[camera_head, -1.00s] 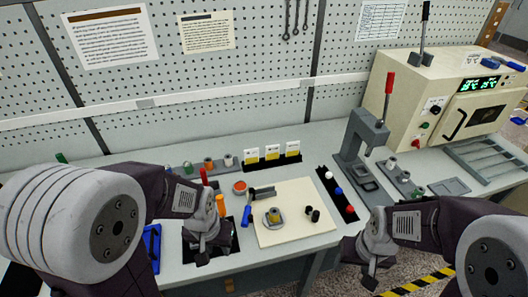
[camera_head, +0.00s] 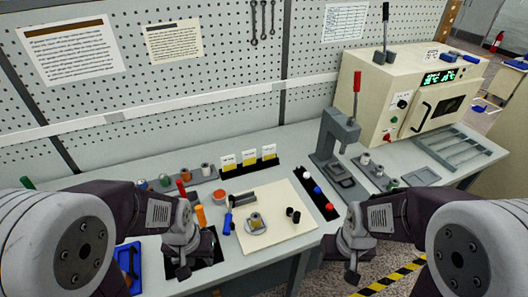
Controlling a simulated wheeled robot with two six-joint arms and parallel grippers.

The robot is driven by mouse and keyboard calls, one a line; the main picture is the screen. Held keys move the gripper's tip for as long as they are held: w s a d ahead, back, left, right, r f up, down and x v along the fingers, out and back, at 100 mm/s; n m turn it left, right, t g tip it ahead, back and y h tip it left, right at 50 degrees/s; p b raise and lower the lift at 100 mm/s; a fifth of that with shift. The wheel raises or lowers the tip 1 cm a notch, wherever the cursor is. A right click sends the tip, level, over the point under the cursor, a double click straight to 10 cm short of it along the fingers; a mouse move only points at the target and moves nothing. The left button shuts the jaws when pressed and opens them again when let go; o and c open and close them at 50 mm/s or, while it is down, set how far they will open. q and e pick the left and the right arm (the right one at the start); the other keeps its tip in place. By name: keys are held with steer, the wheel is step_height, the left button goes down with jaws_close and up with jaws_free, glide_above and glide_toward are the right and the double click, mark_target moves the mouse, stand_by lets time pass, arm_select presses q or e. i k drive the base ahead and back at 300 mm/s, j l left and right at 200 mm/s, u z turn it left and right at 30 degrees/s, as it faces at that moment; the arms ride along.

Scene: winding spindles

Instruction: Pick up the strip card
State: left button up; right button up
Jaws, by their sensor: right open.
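Three small white-and-yellow cards, the left one (camera_head: 228,163), the middle one (camera_head: 249,158) and the right one (camera_head: 269,152), stand upright in a black holder at the back of the bench. I cannot tell which one is the strip card. My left gripper (camera_head: 183,271) hangs over the bench's front, beside a black tray, well short of the cards. Its fingers are too small to read. My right gripper (camera_head: 352,276) is open and empty in front of the bench edge, far from the cards.
A cream board (camera_head: 285,238) holds a grey spindle fixture (camera_head: 256,224) and two black pieces. A blue-handled tool (camera_head: 228,220) lies at its left edge. A black strip (camera_head: 318,193) with coloured balls lies right of it. A grey lever press (camera_head: 335,135) and cream oven (camera_head: 385,90) stand at right.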

mark_target(268, 152)
steer(key=i+l+u, duration=0.1)
steer(key=u, duration=0.3)
steer(key=i+l+u, duration=0.1)
steer(key=u, duration=0.3)
steer(key=l+u, duration=0.25)
steer(key=u, duration=0.15)
steer(key=i, duration=0.05)
